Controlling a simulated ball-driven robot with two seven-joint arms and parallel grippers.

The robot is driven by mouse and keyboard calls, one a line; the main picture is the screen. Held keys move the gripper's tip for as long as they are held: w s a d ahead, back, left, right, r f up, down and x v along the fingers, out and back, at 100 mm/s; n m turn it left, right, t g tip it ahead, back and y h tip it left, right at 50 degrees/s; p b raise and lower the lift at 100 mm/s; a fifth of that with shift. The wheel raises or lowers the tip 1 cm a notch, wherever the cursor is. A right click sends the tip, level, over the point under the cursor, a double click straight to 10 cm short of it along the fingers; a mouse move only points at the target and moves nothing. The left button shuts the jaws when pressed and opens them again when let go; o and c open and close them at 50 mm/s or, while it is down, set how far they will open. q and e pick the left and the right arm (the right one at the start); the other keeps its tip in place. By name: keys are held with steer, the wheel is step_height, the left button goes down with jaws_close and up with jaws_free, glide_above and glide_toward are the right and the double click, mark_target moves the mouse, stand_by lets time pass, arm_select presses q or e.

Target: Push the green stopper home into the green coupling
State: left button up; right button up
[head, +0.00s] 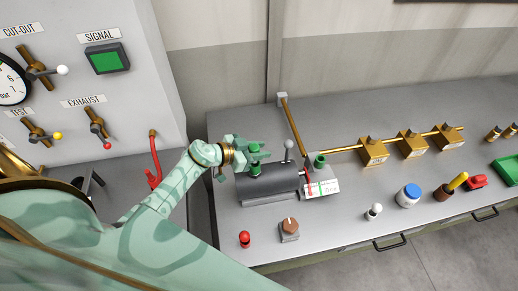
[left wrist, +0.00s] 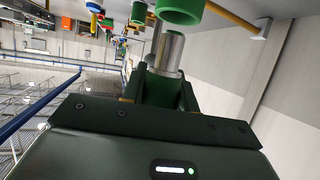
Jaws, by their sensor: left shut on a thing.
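My left gripper (head: 250,154) is shut on the green stopper (head: 255,147), above the left part of a dark grey cylinder on the bench. In the left wrist view the stopper's silver shank (left wrist: 166,52) sticks out from between the fingers. A green ring, which looks like the green coupling (left wrist: 181,9), is close to the shank's far end, cut by the top edge. In the head view the coupling (head: 254,169) shows as green on top of the cylinder, just under the gripper. I cannot tell whether shank and coupling touch. My right gripper is not in view.
The dark grey cylinder (head: 268,184) has a lever with a grey ball (head: 289,145). Another green cup (head: 320,160) stands right of it by a labelled block. A brass pipe (head: 294,125) runs behind. A red knob (head: 245,238) and brown hexagonal piece (head: 289,228) stand in front.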

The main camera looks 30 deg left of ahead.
mark_target(259, 162)
arm_select(q)
steer(key=shift+f+b, duration=1.1)
steer(key=shift+f, duration=0.9)
steer(key=o, duration=1.1)
steer(key=p+v, duration=0.1)
steer(key=v, duration=1.5)
steer(key=shift+s+a, duration=0.1)
steer(key=shift+s, duration=0.05)
steer(key=shift+f, duration=0.1)
